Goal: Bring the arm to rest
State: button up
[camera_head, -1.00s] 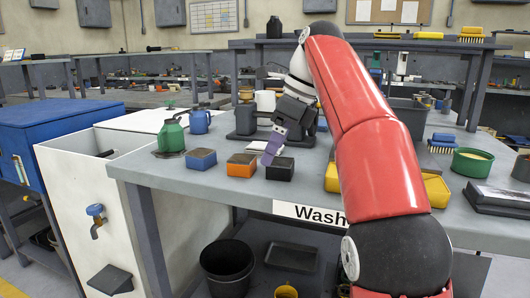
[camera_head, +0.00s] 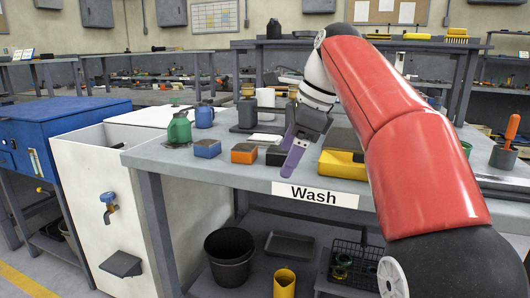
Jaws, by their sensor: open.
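My arm reaches from the lower right over the wash bench (camera_head: 200,168), bent downward at its wrist. My gripper (camera_head: 291,158), with purple fingers, is open and points down near the bench's front edge. No object shows between the fingers. It is just right of a black block (camera_head: 274,156), partly overlapping it in the picture; I cannot tell whether they touch. A yellow tray (camera_head: 340,164) is right of the gripper, partly behind my arm.
An orange block (camera_head: 244,154), a blue block (camera_head: 207,149) and a green can (camera_head: 179,129) stand left of the gripper. A cup with an orange-handled tool (camera_head: 505,155) is at right. A black bucket (camera_head: 229,258) is on the lower shelf. The bench's front left corner is clear.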

jog(key=s+d+f+n+t+h, duration=0.1)
jog(key=s+d+f+n+h, duration=0.1)
jog(key=s+d+f+n, duration=0.3)
jog(key=s+d+f+n+t+h, duration=0.2)
jog(key=s+d+f+n, duration=0.3)
jog(key=s+f+n, duration=0.8)
jog(key=s+f, duration=0.5)
jog(key=f, duration=0.1)
jog(key=shift+s+d+f+t, duration=0.15)
jog(key=shift+d+f+t, duration=0.1)
jog(key=shift+d+t, duration=0.05)
